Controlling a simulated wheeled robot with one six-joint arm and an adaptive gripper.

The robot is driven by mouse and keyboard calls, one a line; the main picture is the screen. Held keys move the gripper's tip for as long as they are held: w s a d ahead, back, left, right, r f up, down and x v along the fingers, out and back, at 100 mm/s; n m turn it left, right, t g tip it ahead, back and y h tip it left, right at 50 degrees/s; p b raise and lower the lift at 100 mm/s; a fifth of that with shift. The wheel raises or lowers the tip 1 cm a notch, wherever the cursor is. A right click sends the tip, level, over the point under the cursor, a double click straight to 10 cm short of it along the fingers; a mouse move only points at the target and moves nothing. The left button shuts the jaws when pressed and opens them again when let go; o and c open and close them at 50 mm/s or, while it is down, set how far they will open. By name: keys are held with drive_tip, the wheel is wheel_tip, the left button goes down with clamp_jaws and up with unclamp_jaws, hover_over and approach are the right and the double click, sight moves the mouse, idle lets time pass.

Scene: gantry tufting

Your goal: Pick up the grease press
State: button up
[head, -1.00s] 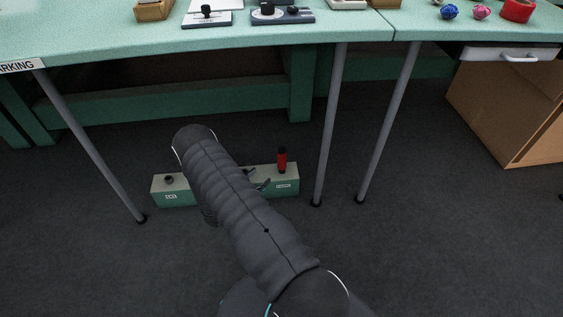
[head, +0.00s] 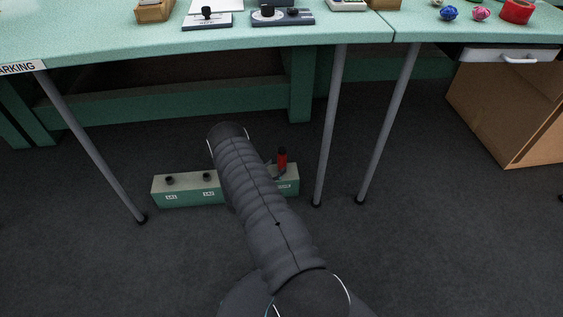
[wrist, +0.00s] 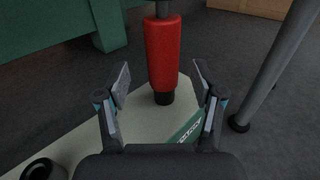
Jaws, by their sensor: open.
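The grease press is a red cylinder with black ends (head: 282,160). It stands upright at the right end of a low green and cream stand (head: 187,196) on the floor under the table. In the wrist view the press (wrist: 162,52) rises just beyond and between the fingers. My gripper (wrist: 162,80) is open, with one finger on each side of the press's line and nothing held. In the head view my sleeved arm hides most of the gripper and part of the stand.
Thin grey table legs (head: 328,130) stand close right of the press; one leg (wrist: 275,70) shows in the wrist view. The green tabletop (head: 230,40) overhangs the stand. Black round sockets (head: 207,177) sit on the stand's left. A wooden cabinet (head: 510,115) stands at the right.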

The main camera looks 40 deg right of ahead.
sight(279, 157)
drive_tip(key=x, duration=0.4)
drive_tip(key=shift+s+d, duration=0.1)
drive_tip(key=shift+d, duration=0.1)
clamp_jaws()
drive_tip(key=shift+r, duration=0.15)
drive_tip(key=shift+r, duration=0.65)
wheel_tip(279, 157, up, 2)
drive_tip(key=shift+r, duration=0.2)
drive_tip(key=s+d+r, duration=0.7)
drive_tip(key=s+d, duration=0.1)
drive_tip(key=shift+s+d, duration=0.1)
drive_tip(key=shift+s, duration=0.05)
